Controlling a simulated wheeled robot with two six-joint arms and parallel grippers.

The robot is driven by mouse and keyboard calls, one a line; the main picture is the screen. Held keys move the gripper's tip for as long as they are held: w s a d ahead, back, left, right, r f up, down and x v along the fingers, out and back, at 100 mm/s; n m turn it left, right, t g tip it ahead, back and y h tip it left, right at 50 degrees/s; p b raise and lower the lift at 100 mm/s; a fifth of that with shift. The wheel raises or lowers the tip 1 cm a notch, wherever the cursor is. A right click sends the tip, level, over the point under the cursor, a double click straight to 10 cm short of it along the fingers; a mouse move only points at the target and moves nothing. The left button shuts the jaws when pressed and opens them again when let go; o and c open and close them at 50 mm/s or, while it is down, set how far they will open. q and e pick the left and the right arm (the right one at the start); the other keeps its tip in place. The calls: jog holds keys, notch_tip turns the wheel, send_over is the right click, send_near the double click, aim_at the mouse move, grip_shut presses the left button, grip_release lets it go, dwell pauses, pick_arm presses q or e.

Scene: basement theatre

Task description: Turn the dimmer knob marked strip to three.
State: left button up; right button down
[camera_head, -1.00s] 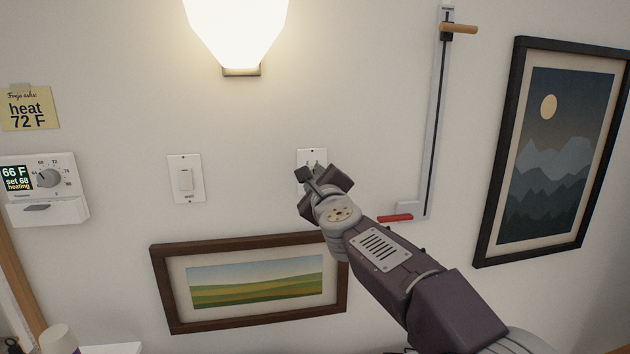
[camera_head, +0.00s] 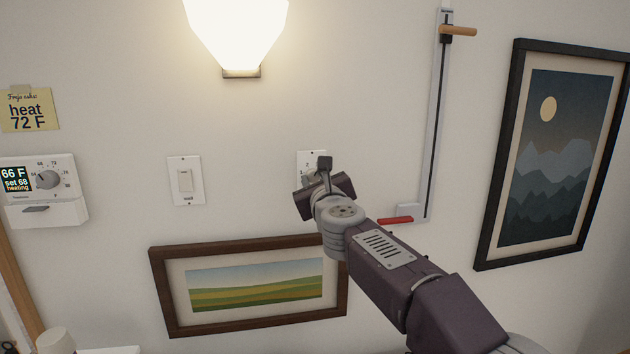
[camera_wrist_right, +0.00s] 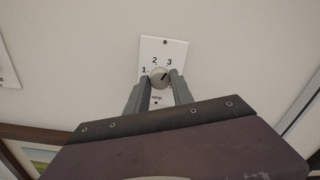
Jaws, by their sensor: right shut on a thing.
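The dimmer is a white wall plate (camera_head: 305,157) with a small round knob, mostly hidden behind my right gripper (camera_head: 322,176) in the head view. In the right wrist view the plate (camera_wrist_right: 178,50) shows the numbers 1, 2 and 3 around the pale knob (camera_wrist_right: 159,76). A dark mark on the knob points up and right, roughly toward 3. A small label below the knob is too small to read surely. My right gripper (camera_wrist_right: 160,84) is shut on the knob, one finger on each side. A further number at the right is partly covered by a finger. My left gripper is not in view.
A wall switch (camera_head: 186,181) and a thermostat (camera_head: 45,190) are to the left. A landscape picture (camera_head: 160,300) hangs just below the dimmer.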

dwell(0.3)
jog(key=c, duration=1.1)
grip_release()
jog(key=shift+s+f, duration=0.1)
jog(key=shift+s, duration=0.2)
jog(key=s+d+b, duration=0.1)
jog(key=s+b, duration=0.1)
jog(key=s, duration=0.6)
jog(key=shift+s+d+b, duration=0.15)
jog(key=shift+d+b, duration=0.15)
